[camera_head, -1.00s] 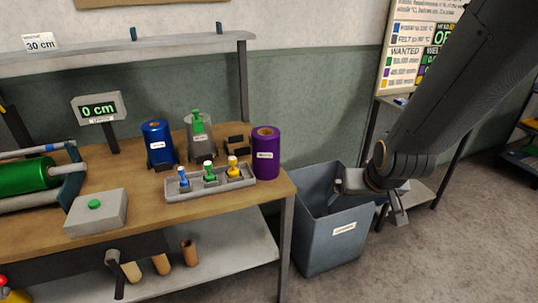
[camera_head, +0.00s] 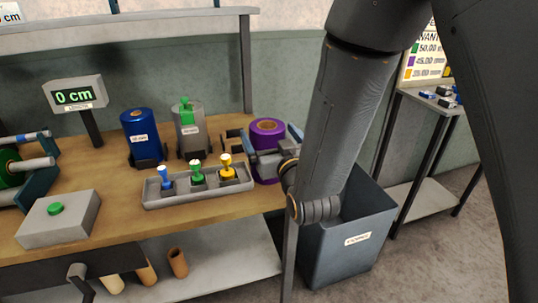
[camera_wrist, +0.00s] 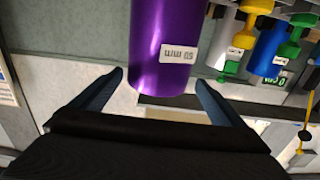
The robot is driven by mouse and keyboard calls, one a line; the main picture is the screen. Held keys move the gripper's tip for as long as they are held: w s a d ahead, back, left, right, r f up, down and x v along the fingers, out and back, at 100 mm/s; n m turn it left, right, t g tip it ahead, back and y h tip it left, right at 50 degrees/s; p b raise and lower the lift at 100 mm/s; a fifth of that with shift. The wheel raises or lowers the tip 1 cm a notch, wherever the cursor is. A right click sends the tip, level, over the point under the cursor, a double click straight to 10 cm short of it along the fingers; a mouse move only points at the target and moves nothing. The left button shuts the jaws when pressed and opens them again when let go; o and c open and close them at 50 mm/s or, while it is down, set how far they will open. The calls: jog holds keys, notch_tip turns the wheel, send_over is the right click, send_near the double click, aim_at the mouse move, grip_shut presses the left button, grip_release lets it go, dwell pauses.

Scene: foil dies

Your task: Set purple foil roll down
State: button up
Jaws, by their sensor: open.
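The purple foil roll (camera_head: 267,129) stands upright at the right end of the wooden bench, behind the right end of the grey tray. My gripper (camera_head: 262,147) is at the roll, with its jaws open and a finger on either side. In the wrist view the purple roll (camera_wrist: 163,50) shows between and beyond the two open fingers (camera_wrist: 160,88), its label reading 50 mm upside down. The fingers look apart from the roll there. The roll's lower part is partly hidden by my gripper in the head view.
A grey tray (camera_head: 150,199) holds blue, green and yellow-handled pieces left of my gripper. A blue roll (camera_head: 140,122) and a grey roll (camera_head: 188,118) stand in holders behind it. A grey bin (camera_head: 350,262) stands on the floor right of the bench.

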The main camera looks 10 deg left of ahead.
aim_at(264, 124)
jog(key=p+x, duration=0.2)
jog(key=x, duration=0.5)
jog(key=shift+w, duration=0.35)
jog(key=c, duration=2.1)
